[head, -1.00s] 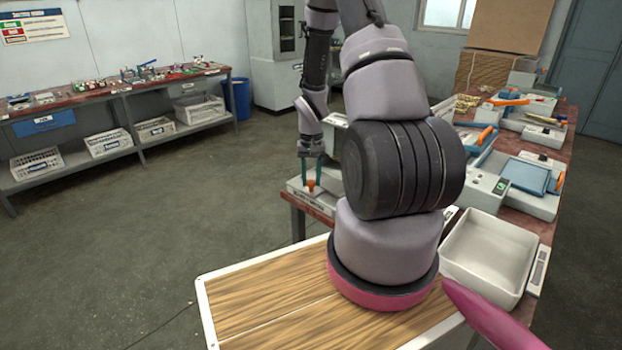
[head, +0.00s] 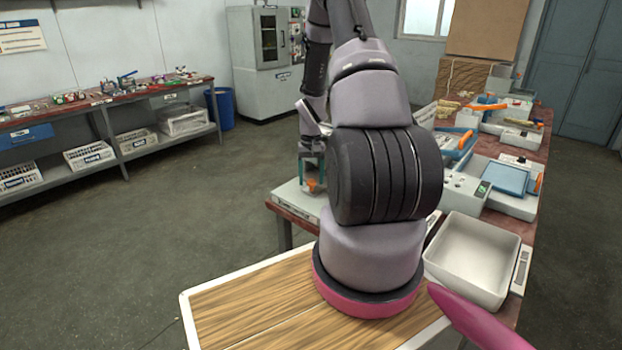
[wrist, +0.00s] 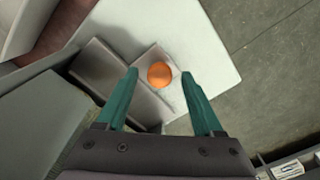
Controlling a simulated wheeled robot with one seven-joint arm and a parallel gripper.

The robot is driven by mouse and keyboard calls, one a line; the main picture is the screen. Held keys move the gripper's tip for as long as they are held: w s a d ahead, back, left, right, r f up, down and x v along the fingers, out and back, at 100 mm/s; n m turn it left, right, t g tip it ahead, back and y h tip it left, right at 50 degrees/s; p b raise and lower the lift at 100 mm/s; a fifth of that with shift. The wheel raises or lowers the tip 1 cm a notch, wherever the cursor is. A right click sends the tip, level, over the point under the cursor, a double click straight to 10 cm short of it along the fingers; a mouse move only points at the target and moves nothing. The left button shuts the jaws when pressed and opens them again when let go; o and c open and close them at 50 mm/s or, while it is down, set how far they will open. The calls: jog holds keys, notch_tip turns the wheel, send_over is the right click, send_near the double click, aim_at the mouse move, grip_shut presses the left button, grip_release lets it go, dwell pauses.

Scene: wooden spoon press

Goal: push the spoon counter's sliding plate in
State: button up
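The spoon counter appears to be the low pale box (head: 296,203) at the near left corner of the table, partly hidden by my arm. An orange knob (head: 312,186) stands on it. In the wrist view, the round orange knob (wrist: 160,75) shows from above, beside pale and grey flat parts (wrist: 102,66). I cannot tell which of these is the sliding plate. My gripper (wrist: 160,73) is open, its two teal fingers apart on either side of the knob in the picture, with a visible gap to each. My gripper (head: 312,172) also shows above the box in the head view.
An empty white tray (head: 431,260) stands on the table right of my arm. Several devices with blue plates (head: 505,178) and orange handles stand farther along the table. A wood-grain board (head: 240,308) is in front. Open floor (head: 215,205) lies left of the table.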

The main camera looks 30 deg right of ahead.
notch_tip(320, 180, up, 11)
dwell(0.6)
jog(key=shift+f, duration=0.1)
jog(key=w+a+f+n+g+h, duration=0.15)
jog(key=a+n+h, duration=0.25)
jog(key=n, duration=1.4)
jog(key=x, duration=1)
jog(key=shift+f, duration=0.1)
